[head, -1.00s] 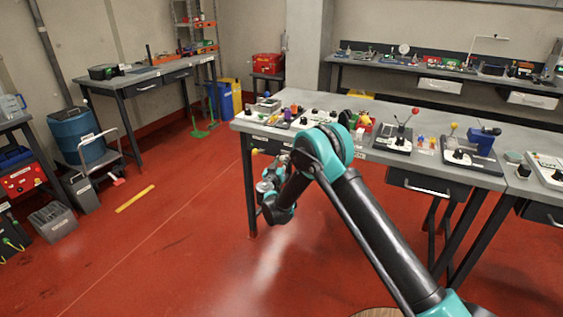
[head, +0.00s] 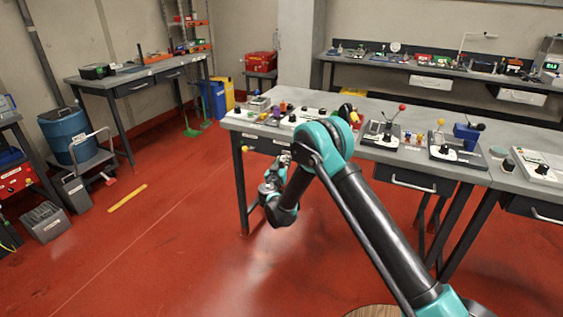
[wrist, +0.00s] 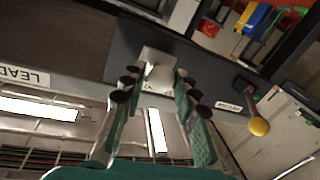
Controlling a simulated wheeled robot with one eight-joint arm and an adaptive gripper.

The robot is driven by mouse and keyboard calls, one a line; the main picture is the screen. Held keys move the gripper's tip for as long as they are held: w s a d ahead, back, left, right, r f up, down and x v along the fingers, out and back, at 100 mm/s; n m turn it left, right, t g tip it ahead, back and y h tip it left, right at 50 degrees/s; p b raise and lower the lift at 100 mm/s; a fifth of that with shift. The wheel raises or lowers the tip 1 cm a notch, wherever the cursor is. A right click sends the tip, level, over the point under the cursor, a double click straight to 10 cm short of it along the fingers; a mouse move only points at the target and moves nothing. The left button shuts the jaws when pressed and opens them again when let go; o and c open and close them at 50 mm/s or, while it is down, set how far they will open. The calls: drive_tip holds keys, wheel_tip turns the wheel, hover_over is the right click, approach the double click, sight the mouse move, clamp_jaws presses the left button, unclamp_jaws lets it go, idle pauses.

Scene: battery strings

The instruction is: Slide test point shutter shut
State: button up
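My gripper (wrist: 156,84) is open in the wrist view, its two green-padded fingers spread apart. A small pale metal tab (wrist: 158,66) on a dark panel shows between and just beyond the fingertips; it looks like the shutter, but I cannot tell how far it is slid. I cannot tell whether either finger touches it. A small label beneath it is partly hidden by the fingers. In the head view, my gripper (head: 284,160) is at the front of the workbench (head: 352,160), below its top edge, and the tab cannot be made out.
A yellow-knobbed lever (wrist: 258,126) sticks out to the right of my gripper. A label reading "LEAD" (wrist: 24,75) is at left. Switch boxes and a red-knobbed lever (head: 402,107) stand on the benchtop.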

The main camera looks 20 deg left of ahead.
drive_tip(key=o, duration=0.4)
drive_tip(key=shift+d, duration=0.2)
drive_tip(key=s, duration=0.4)
drive_tip(key=s+d, duration=0.1)
drive_tip(key=s, duration=0.6)
drive_tip(key=shift+s+d, duration=0.2)
drive_tip(key=shift+s, duration=0.2)
